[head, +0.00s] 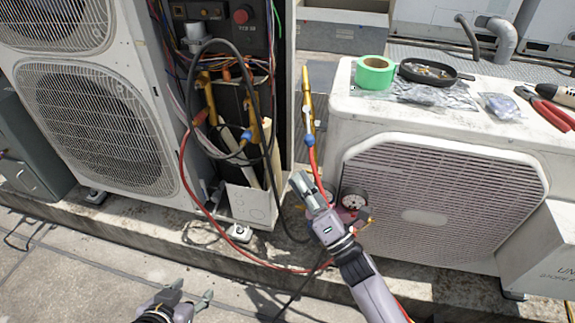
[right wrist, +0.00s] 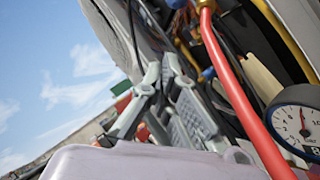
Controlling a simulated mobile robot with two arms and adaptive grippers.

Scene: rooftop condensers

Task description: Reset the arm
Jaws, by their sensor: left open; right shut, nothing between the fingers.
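My right gripper (head: 302,188) is in front of the opened condenser, near its lower right edge. It is shut and empty. Its fingers also show in the right wrist view (right wrist: 165,100), with a red hose (right wrist: 240,90) passing close by on the right. My left gripper (head: 190,296) is at the bottom of the head view, low over the concrete. It is open with nothing between its fingers. A pair of pressure gauges (head: 353,199) sits right beside my right gripper, partly hidden by my arm. One gauge (right wrist: 298,123) shows at the right of the right wrist view.
The tall condenser (head: 95,120) stands open at left, with hoses looping out. A red hose (head: 190,190) hangs toward the concrete ledge.

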